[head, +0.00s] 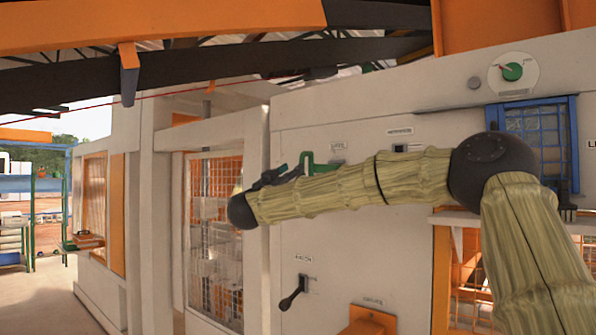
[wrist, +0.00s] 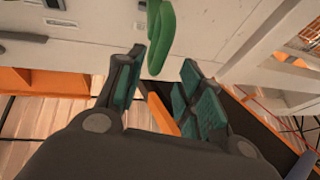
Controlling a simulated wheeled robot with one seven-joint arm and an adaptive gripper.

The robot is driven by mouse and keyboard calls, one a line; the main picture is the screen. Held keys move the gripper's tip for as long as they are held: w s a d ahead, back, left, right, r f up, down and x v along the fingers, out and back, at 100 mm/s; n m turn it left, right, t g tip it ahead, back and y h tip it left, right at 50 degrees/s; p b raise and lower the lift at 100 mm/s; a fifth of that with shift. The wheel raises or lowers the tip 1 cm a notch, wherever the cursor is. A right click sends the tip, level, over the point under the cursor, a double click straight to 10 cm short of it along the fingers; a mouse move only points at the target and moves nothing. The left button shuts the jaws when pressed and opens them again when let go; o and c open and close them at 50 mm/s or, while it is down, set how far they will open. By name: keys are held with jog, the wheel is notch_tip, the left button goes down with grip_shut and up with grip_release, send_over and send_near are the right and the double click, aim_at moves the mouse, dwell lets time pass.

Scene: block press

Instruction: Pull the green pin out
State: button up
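The green pin (head: 322,164) is a bent green handle on the pale press wall, just above my forearm in the head view. In the wrist view the green pin (wrist: 176,28) is a loop standing out from the pale panel; its lower end reaches near the gap between my fingertips. My gripper (wrist: 163,72) is open, its teal-padded fingers apart with nothing clasped between them. In the head view my gripper (head: 274,177) is small and dark, close to the left of the pin and partly hidden by my wrist.
The wall also carries a black lever (head: 292,293), a green dial knob (head: 512,72), a blue-framed mesh window (head: 538,130) and an orange block (head: 367,320) low down. A mesh door (head: 214,240) stands to the left. Open floor (head: 40,300) lies at far left.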

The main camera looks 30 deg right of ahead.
jog(key=v, duration=0.5)
jog(key=shift+s+a+f, duration=0.1)
jog(key=shift+s+a, duration=0.05)
jog(key=shift+a, duration=0.1)
